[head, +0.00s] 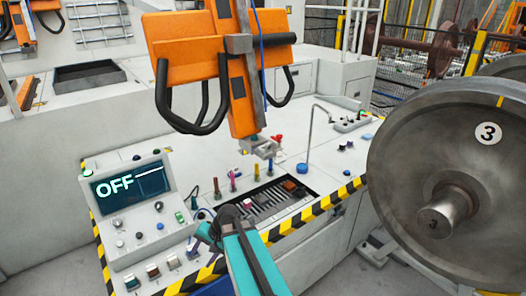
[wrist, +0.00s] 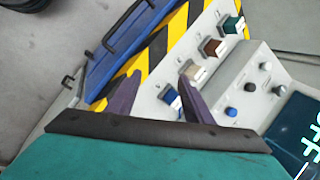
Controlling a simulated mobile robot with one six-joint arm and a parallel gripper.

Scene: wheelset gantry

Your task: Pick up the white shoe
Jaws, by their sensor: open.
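The white shoe (wrist: 197,72) is a small pale block set in a row on the console's front ledge. It also shows in the head view (head: 172,261). In the row, a blue block (wrist: 171,97) sits on one side of it, and a brown block (wrist: 213,46) and a green block (wrist: 233,24) on the other. My gripper (wrist: 163,85) is open, its two dark purple fingers over the ledge. The right fingertip overlaps the white shoe's edge in the wrist view; I cannot tell whether they touch. Nothing shows held between the fingers. In the head view the fingers are hard to make out.
A control panel with an "OFF" screen (head: 130,186) and knobs stands behind the row. A slotted tray (head: 275,200) with upright coloured handles lies to the right. An orange hanging unit (head: 190,62) is above. A large wheel (head: 455,180) stands at the right.

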